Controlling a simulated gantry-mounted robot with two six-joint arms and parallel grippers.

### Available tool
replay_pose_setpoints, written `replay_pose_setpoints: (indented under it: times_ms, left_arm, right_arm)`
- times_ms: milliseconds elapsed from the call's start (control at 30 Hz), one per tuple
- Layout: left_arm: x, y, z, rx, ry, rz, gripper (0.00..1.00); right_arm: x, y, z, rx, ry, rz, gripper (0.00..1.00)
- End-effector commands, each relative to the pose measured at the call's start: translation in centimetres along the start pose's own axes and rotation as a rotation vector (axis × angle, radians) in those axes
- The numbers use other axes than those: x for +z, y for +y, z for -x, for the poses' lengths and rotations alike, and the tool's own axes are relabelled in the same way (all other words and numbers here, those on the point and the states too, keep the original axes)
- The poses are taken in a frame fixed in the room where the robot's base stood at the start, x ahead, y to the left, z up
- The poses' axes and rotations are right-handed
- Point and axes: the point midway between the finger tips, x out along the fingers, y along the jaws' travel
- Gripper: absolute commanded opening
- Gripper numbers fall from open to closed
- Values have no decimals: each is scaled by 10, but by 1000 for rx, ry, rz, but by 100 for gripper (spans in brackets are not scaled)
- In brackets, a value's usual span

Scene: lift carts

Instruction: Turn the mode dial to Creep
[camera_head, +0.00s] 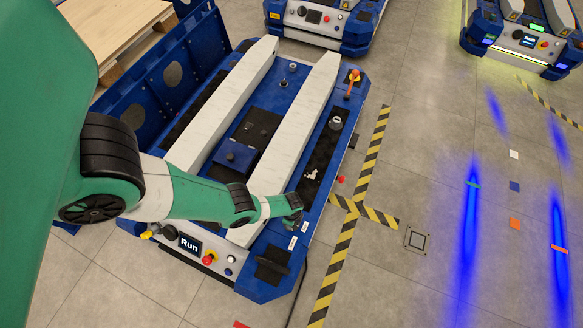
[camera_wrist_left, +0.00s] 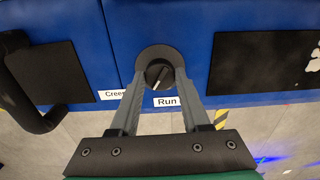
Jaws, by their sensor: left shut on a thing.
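The mode dial (camera_wrist_left: 159,73) is a dark round knob with a pale pointer line, on the blue deck of the near lift cart (camera_head: 275,253). In the left wrist view, a white Creep label (camera_wrist_left: 115,95) is at its lower left and a Run label (camera_wrist_left: 167,101) just below it. The cart's screen (camera_head: 189,243) reads Run. My left gripper (camera_wrist_left: 160,76) is shut on the dial, one finger on each side; in the head view the gripper (camera_head: 293,214) covers the dial. The pointer line is slanted; which end is the tip I cannot tell. My right gripper is not in view.
Two pale rails (camera_head: 302,145) run along the cart. A black handle (camera_wrist_left: 35,85) stands left of the dial. A red button (camera_head: 209,258) is on the front panel. Other carts (camera_head: 322,18) stand at the back.

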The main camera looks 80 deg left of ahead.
Motion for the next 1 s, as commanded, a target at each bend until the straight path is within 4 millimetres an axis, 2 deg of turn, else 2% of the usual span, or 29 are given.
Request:
replay_pose_setpoints:
  times_ms: [200,500,1000]
  left_arm:
    - [0,0,-1,0,0,-195,0]
    - [0,0,-1,-1,0,-397,0]
    - [1,1,-1,0,-1,-497,0]
  right_arm:
    - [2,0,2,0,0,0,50]
    - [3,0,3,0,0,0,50]
    - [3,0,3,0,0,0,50]
